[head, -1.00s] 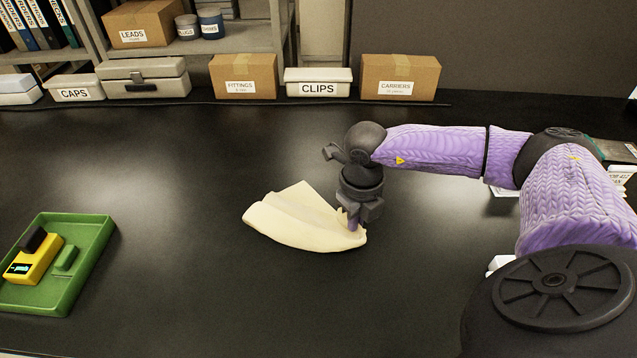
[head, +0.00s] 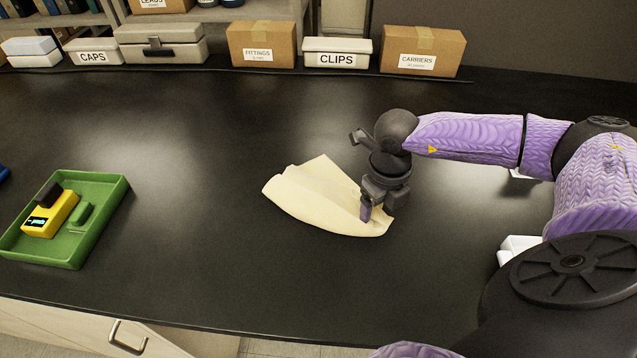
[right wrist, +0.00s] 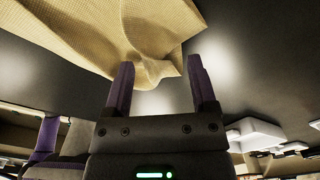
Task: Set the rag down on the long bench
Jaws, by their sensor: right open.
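The rag (head: 318,199) is a pale yellow cloth lying spread and slightly rumpled on the black top of the long bench (head: 220,270). My right gripper (head: 368,215) is at the rag's right corner, pointing down. In the right wrist view its two purple fingers (right wrist: 158,88) stand apart. The rag's bunched corner (right wrist: 155,70) shows at and just beyond the fingers, and I cannot tell whether a finger touches it. My left gripper is not in view.
A green tray (head: 30,250) with a yellow device (head: 52,215) sits at the left. Boxes labelled FITTINGS (head: 262,45), CLIPS (head: 337,52) and CARRIERS (head: 422,52) line the back. The bench between tray and rag is clear. A drawer handle (head: 127,337) shows below the front edge.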

